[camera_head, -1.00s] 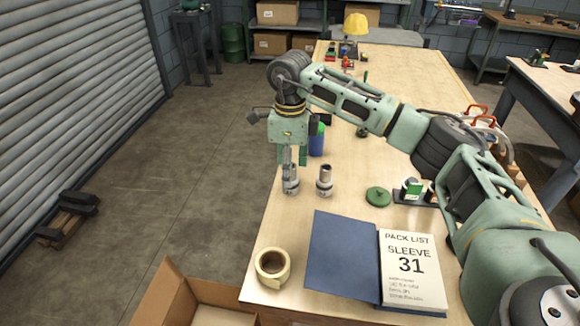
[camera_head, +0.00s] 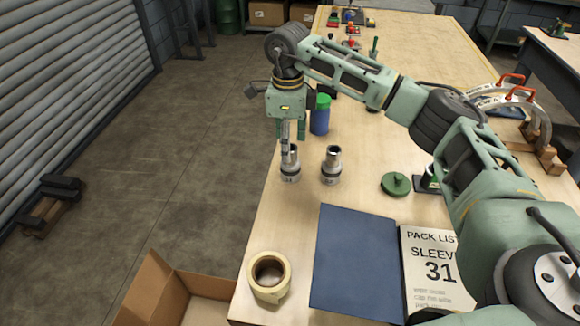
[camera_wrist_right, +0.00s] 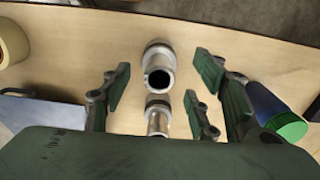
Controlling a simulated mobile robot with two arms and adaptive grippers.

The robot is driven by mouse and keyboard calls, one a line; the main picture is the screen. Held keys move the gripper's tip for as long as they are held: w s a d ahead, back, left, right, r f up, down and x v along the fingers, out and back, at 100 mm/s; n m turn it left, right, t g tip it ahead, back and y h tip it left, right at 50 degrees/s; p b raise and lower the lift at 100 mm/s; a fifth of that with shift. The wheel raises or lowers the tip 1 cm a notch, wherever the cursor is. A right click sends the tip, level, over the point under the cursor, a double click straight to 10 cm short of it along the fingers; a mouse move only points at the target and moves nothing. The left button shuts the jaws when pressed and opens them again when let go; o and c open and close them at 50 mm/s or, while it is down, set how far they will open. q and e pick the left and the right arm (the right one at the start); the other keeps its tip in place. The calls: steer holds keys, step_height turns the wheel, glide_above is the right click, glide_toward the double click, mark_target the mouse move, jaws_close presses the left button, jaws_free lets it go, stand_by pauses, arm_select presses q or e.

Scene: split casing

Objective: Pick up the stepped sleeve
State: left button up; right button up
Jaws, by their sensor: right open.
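Two grey metal stepped sleeves stand upright on the wooden table: a left one (camera_head: 290,170) and a right one (camera_head: 331,168). The left one has a dark mark on its base, too small to read surely. My right gripper (camera_head: 287,135) points down above the left sleeve, whose top it partly overlaps in the head view. In the right wrist view the gripper (camera_wrist_right: 160,90) is open and empty, its green fingers apart on either side. The left sleeve (camera_wrist_right: 158,62) is the upper one there, the right sleeve (camera_wrist_right: 157,118) the lower. My left gripper is not in view.
A blue bottle with green cap (camera_head: 320,116) stands just behind the sleeves. A tape roll (camera_head: 269,274), blue folder (camera_head: 352,262) and pack list reading "SLEEVE 31" (camera_head: 436,260) lie in front. An open carton (camera_head: 165,292) sits front left.

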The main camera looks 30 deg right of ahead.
mark_target(290, 163)
steer(key=f+p, duration=0.1)
steer(key=f, duration=0.1)
steer(key=f+p, duration=0.1)
steer(key=f, duration=0.1)
steer(key=s+f+p, duration=0.1)
steer(key=f, duration=0.1)
steer(key=shift+f, duration=0.1)
steer(key=shift+w+f, duration=0.15)
steer(key=shift+f, duration=0.4)
jaws_close()
steer(key=shift+r, duration=0.1)
